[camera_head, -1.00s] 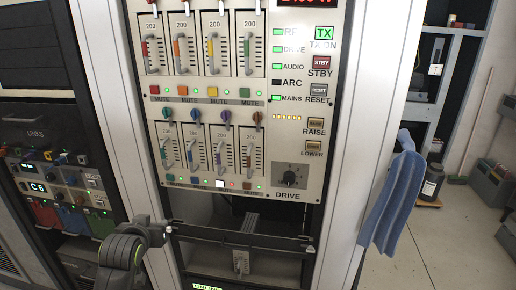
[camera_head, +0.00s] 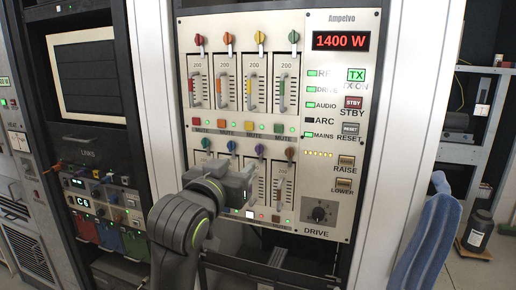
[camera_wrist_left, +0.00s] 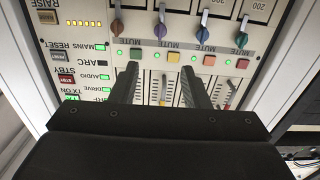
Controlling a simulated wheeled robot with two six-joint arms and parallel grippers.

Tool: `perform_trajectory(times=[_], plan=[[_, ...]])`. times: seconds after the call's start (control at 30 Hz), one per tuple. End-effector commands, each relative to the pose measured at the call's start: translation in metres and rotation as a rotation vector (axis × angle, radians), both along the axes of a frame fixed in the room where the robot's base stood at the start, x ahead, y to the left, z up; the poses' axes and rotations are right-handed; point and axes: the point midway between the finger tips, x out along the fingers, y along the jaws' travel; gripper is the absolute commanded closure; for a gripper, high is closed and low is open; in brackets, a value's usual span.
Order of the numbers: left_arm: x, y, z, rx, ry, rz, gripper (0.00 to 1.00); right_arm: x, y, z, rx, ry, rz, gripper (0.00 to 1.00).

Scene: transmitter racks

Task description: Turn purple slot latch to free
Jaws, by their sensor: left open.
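The purple slot latch (camera_head: 261,149) is third from the left in the lower row of knobs on the transmitter panel. In the left wrist view, which shows the panel upside down, the purple latch (camera_wrist_left: 160,25) is near the top edge, roughly upright. My left gripper (camera_head: 250,190) is in front of the lower slots and hides part of them. In the wrist view its open fingers (camera_wrist_left: 160,72) are empty and point toward the panel. The purple latch lies beyond the fingertips, roughly between their lines, and is not touched. My right gripper is not in view.
A blue latch (camera_wrist_left: 203,20) and a brown latch (camera_wrist_left: 117,22) flank the purple one closely. Mute buttons (camera_wrist_left: 173,57) and slider slots lie around them.

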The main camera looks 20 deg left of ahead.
Motion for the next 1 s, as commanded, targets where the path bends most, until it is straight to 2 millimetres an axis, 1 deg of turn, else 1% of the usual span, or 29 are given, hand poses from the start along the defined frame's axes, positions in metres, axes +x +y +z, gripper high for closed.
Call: perform_trajectory(times=[0.03, 0.2, 0.6, 0.8, 1.0], plan=[[0.01, 0.0, 0.0, 0.0, 0.004, 0.001, 0.58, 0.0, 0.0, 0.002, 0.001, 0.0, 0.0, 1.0], [0.04, -0.001, 0.0, 0.0, 0.004, 0.001, 0.58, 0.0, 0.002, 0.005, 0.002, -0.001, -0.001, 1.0], [0.104, -0.003, 0.001, 0.001, 0.001, 0.001, 0.58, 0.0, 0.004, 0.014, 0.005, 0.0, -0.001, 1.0], [0.123, -0.004, 0.0, 0.001, 0.001, 0.001, 0.58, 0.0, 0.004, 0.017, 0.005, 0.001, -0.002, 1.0], [0.13, -0.004, 0.0, 0.001, 0.0, 0.001, 0.58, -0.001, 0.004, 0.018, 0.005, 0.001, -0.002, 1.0]])
